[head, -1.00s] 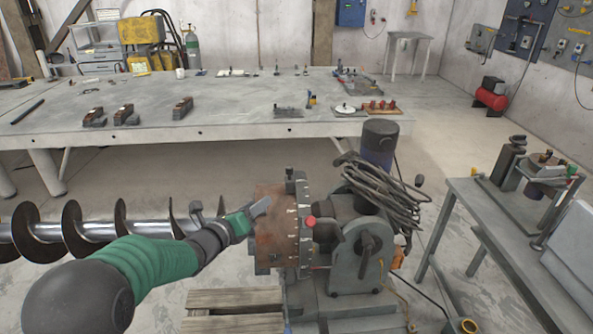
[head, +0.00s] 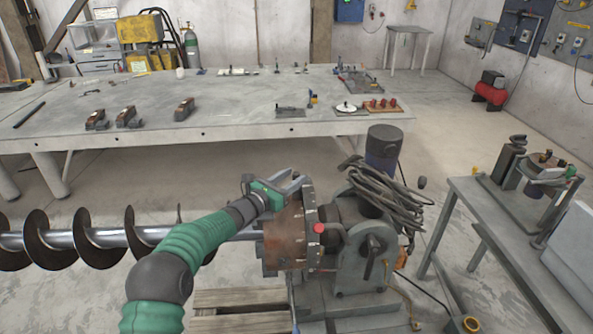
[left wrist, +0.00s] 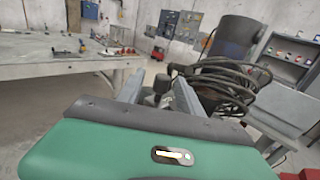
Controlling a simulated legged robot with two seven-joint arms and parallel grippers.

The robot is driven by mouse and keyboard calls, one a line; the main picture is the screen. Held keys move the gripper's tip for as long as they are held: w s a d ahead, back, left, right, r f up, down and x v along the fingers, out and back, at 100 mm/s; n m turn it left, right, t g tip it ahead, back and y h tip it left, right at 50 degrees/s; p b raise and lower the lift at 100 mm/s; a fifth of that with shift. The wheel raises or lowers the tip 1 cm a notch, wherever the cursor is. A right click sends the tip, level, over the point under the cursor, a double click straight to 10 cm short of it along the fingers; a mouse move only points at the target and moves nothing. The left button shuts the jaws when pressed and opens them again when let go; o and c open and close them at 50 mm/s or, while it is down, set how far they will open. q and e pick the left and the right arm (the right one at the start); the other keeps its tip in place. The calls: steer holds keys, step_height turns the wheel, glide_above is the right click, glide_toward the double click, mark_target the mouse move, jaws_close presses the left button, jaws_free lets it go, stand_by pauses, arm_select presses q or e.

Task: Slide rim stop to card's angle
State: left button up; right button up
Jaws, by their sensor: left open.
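The positioner's rusty round drum (head: 284,238) stands at centre, with a grey graduated rim (head: 309,240) on its right side. A red knob (head: 319,228) sits beside the rim. My left gripper (head: 297,183) is at the top of the rim, its fingers pointing right. In the left wrist view my left gripper (left wrist: 157,92) is open, with a small dark grey part (left wrist: 161,84) showing between its fingers. I cannot tell whether this is the rim stop or whether the fingers touch it. The gripper hides the rim's top in the head view. I cannot make out the card.
An auger (head: 95,238) extends left from the drum. A motor with coiled black cable (head: 385,195) stands right of the rim. A long workbench (head: 230,105) with several small tools is behind, and a side table (head: 480,205) is at right. Open floor lies between.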

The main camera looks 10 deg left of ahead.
arm_select(q)
steer(key=shift+w+d, duration=0.1)
steer(key=shift+w, duration=0.5)
steer(key=shift+d, duration=0.75)
steer(key=c, duration=0.4)
steer(key=shift+w+a, duration=0.1)
steer(key=shift+a, duration=0.1)
steer(key=c, duration=0.5)
steer(key=shift+a, duration=0.1)
jaws_close()
steer(key=shift+f, duration=0.1)
